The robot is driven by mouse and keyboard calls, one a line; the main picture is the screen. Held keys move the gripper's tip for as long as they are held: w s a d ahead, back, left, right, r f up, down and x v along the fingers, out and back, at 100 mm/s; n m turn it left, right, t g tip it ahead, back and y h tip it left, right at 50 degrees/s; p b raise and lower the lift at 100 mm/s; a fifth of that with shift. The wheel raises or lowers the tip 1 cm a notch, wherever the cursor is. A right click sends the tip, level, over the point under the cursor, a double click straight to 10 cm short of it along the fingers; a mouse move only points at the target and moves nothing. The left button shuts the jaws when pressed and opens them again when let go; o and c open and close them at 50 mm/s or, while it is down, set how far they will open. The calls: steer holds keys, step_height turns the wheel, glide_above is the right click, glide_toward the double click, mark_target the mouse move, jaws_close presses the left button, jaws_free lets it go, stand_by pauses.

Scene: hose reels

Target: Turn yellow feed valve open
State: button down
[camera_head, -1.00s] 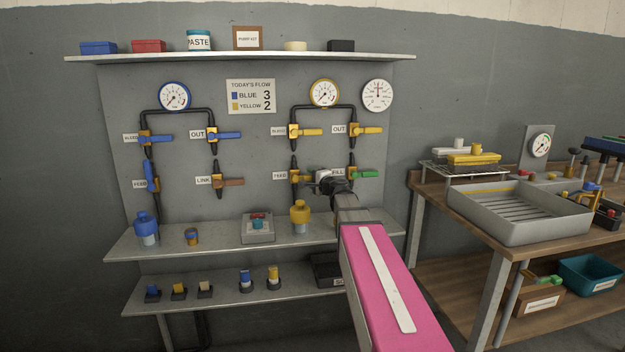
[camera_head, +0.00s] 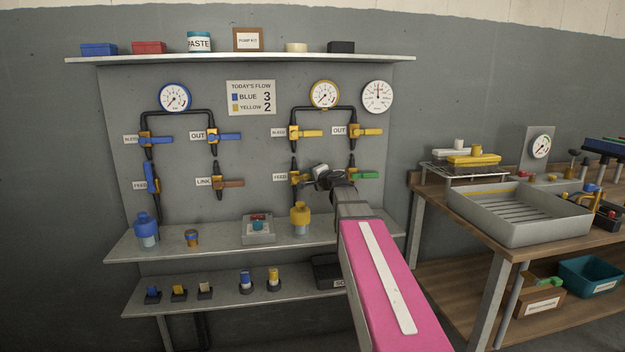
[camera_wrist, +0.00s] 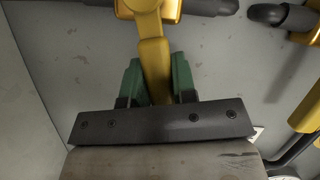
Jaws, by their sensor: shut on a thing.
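The yellow feed valve (camera_head: 295,179) is on the grey wall panel, right of its FEED label, low on the yellow circuit. My gripper (camera_head: 311,179) is at its right side, at the lever. In the wrist view, the green fingertips of my gripper (camera_wrist: 157,75) are shut on the yellow lever (camera_wrist: 153,55), one on each side. The lever's far end joins the valve body, partly cut off at the top edge. In the head view my gripper hides most of the lever, so its exact angle is unclear.
The green-handled fill valve (camera_head: 353,175) is close to the right, its label hidden behind my gripper. The yellow bleed valve (camera_head: 296,132) is above. A yellow-capped bottle (camera_head: 300,219) stands on the shelf (camera_head: 180,240) below. A workbench (camera_head: 425,187) is at the right.

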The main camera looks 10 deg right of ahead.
steer(key=r+n, duration=0.1)
steer(key=a+r+n+h, duration=0.1)
steer(key=n, duration=0.1)
steer(key=shift+r+g, duration=0.1)
steer(key=shift+g, duration=0.3)
steer(key=a+r+n+h, duration=0.1)
steer(key=a+r+n+g+h, duration=0.1)
steer(key=n, duration=0.1)
steer(key=a+n, duration=0.1)
steer(key=n+h, duration=0.1)
steer(key=shift+a+r+n+h, duration=0.3)
steer(key=shift+a, duration=0.1)
steer(key=shift+a+r+n+h, duration=0.1)
steer(key=shift+a+n+h, duration=0.75)
steer(key=shift+n, duration=0.25)
steer(key=c, duration=0.9)
jaws_free()
